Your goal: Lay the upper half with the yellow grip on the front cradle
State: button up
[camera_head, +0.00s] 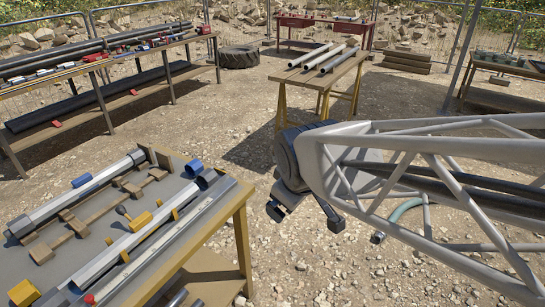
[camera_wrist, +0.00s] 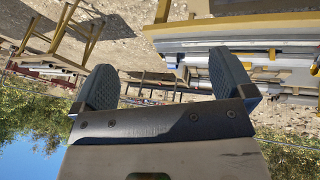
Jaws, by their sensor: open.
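A long pale half-tube (camera_head: 110,258) with a yellow grip (camera_head: 142,220) lies along the near-left table in the head view. Low wooden supports (camera_head: 75,226) stand behind it; I cannot tell for sure which form the front cradle. A second pale tube (camera_head: 60,208) with a blue grip (camera_head: 82,180) lies further back on the same table. My gripper (camera_head: 305,217) is open and empty, to the right of the table and apart from it, over the gravel. Its two dark pads also show in the wrist view (camera_wrist: 165,78), with nothing between them.
The near table (camera_head: 205,235) also carries a blue collar (camera_head: 194,168), a yellow block (camera_head: 23,292) and a grey rail. A long bench (camera_head: 125,98) with pipes stands back left. A yellow-legged table (camera_head: 330,76) with three tubes stands behind. Gravel between them is clear.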

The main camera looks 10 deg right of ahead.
jog(key=s+d+r+m+g, duration=0.1)
jog(key=s+d+m+g, duration=0.1)
jog(key=s+m, duration=0.5)
jog(key=s, duration=0.3)
jog(key=shift+d+r+g, duration=0.25)
jog(key=shift+d+g, duration=0.15)
jog(key=c, duration=0.7)
jog(key=shift+w, duration=0.1)
